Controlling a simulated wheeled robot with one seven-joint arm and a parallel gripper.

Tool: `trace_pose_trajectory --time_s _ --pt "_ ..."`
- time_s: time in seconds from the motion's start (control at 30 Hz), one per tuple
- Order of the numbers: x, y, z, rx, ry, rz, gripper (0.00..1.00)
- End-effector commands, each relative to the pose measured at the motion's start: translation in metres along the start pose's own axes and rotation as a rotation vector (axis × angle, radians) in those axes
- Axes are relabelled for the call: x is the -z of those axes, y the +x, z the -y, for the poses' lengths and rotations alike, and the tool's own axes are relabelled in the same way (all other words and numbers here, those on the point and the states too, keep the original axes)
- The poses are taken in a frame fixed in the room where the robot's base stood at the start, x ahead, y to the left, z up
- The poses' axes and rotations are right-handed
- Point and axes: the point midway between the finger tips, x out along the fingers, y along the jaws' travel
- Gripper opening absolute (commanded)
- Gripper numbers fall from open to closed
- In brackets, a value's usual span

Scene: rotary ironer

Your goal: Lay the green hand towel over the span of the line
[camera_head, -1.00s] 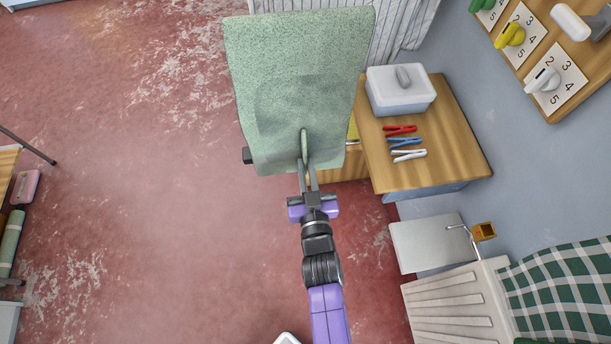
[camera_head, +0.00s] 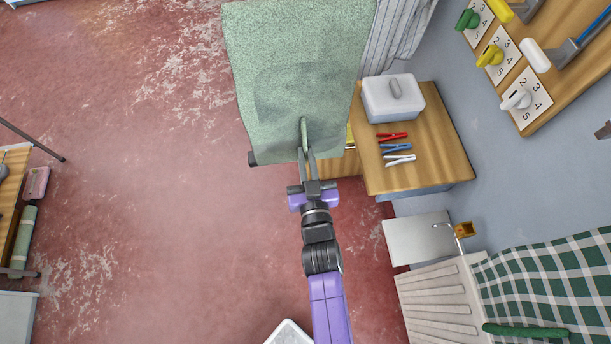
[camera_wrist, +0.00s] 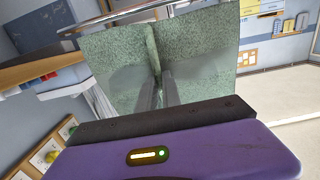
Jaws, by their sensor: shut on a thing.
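The green hand towel (camera_head: 297,75) is a speckled pale green sheet at the top of the head view. My gripper (camera_head: 305,153) is shut on its near edge, where the cloth is pinched into a small ridge. In the wrist view the towel (camera_wrist: 200,45) spreads out to both sides of my gripper (camera_wrist: 158,78), with a fold at the fingers. A thin metal bar (camera_wrist: 125,14) runs across the top of the wrist view, close to the towel's upper edge. I cannot tell whether it is the line or whether the towel touches it.
A wooden-topped cabinet (camera_head: 432,158) stands right of the towel, with a white lidded box (camera_head: 393,98) and red, blue and white pegs (camera_head: 396,147). The red floor (camera_head: 150,200) is open to the left.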

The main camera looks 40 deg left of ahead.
Motion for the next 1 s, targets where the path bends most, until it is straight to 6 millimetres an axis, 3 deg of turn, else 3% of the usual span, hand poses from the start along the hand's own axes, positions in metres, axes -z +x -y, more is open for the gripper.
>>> trace_pose_trajectory --time_s 0.33,1.0 --pt "0.001 -0.003 0.0 0.0 0.0 0.0 0.0" --pt "0.0 -0.051 0.0 -0.001 0.001 0.0 0.0"
